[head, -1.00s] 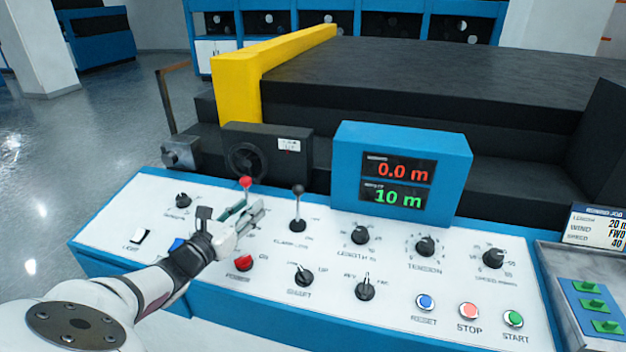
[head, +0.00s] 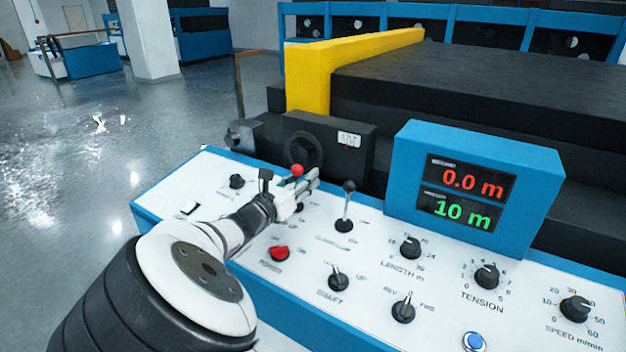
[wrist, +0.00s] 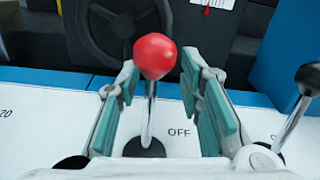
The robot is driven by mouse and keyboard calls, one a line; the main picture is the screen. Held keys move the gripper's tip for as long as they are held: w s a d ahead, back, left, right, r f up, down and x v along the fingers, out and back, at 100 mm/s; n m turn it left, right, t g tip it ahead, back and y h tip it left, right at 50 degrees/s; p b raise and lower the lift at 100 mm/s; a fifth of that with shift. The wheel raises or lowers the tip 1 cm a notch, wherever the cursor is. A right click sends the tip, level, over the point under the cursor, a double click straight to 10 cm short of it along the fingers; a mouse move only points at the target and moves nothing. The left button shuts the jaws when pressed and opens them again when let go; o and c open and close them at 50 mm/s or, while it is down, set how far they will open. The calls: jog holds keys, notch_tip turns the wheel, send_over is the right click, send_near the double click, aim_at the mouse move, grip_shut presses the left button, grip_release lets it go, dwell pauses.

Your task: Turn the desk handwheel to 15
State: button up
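A black handwheel (head: 303,152) is on the front of a dark box behind the desk's left part. Its lower rim and spokes show at the top of the wrist view (wrist: 112,28). I cannot read any number or scale for it. My gripper (head: 304,181) is in front of and below the wheel, apart from it. In the wrist view my gripper (wrist: 158,88) is open, with its teal finger pads on either side of a red-ball lever (wrist: 155,56). The pads look clear of the lever's stem. The red ball (head: 298,170) also shows in the head view.
A black-ball lever (head: 347,200) stands right of my gripper. A red power switch (head: 279,253) and several knobs cover the white panel. The blue display box (head: 545,200) reads 0.0 m and 10 m. A yellow guard (head: 310,85) rises behind. Open floor lies left.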

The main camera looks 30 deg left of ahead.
aim_at(299, 156)
jog(key=shift+w+d+b, duration=0.1)
jog(key=shift+w+b, duration=0.65)
jog(key=shift+w, duration=0.95)
jog(key=shift+c, duration=0.3)
grip_shut()
